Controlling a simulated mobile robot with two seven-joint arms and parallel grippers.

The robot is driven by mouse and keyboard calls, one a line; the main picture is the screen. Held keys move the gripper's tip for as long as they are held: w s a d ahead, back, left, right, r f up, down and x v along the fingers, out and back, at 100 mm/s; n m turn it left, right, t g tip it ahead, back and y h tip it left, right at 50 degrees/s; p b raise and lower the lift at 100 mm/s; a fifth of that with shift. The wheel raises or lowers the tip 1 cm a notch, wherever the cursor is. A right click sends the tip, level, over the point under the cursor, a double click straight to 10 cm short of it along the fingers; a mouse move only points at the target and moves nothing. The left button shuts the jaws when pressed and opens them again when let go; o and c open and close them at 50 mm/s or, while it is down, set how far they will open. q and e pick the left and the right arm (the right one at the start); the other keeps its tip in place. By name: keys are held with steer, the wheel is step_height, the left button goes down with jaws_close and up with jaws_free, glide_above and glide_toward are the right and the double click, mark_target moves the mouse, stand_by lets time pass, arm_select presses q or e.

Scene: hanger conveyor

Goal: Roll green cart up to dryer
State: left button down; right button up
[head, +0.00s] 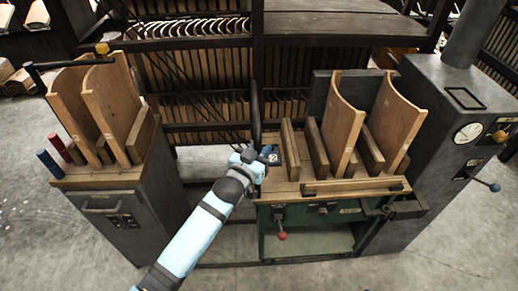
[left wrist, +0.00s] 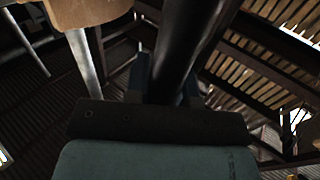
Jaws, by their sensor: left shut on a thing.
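The green cart (head: 300,216) stands in the middle of the head view, with a wooden top, upright boards and two curved wooden panels. The dryer (head: 425,125), a dark grey cabinet with a round gauge and a pipe, stands right of it. The cart's right end is close to the dryer; I cannot tell if they touch. My left gripper (head: 262,156) is at the cart's left end, shut on a dark upright handle (head: 256,108). The handle shows as a thick black bar (left wrist: 185,45) between the fingers in the left wrist view. My right gripper is out of view.
A grey cabinet (head: 122,225) with curved wooden panels stands at the left, with a gap of floor between it and the cart. Slatted racks (head: 200,85) fill the back. Open concrete floor (head: 455,255) lies in front at right.

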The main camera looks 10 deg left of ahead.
arm_select(q)
steer(key=shift+d+r, duration=0.1)
steer(key=shift+d, duration=0.15)
steer(key=c, duration=1)
jaws_free()
steer(key=shift+d, duration=0.15)
steer(key=shift+o, duration=0.2)
steer(key=shift+w, duration=0.1)
steer(key=v, duration=1.3)
steer(key=shift+s+a, duration=0.2)
steer(key=shift+s, duration=0.15)
